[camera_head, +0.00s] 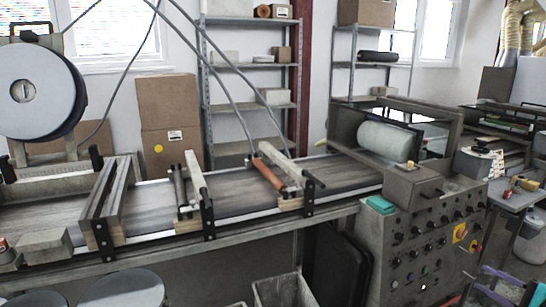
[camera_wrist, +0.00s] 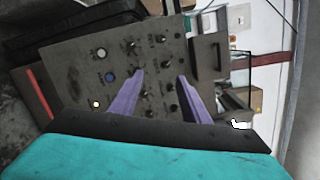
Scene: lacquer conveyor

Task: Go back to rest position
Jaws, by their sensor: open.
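My gripper (camera_wrist: 160,76) shows in the wrist view with two purple fingers apart and nothing between them. Behind the fingers is the front of a grey control panel (camera_wrist: 120,66) with knobs and lit buttons; the view is tilted. In the head view, my gripper (camera_head: 480,279) is only partly in the picture at the lower right corner. It is in front of the lower right part of the control cabinet (camera_head: 420,262). I cannot tell how far the fingers are from the panel.
A conveyor (camera_head: 235,190) with rollers and crossbars runs from the left to the cabinet. A teal item (camera_head: 380,204) lies on the cabinet top. Stools (camera_head: 122,288) and a grey bin (camera_head: 283,290) stand below. A side table (camera_head: 515,192) with small items is at the right.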

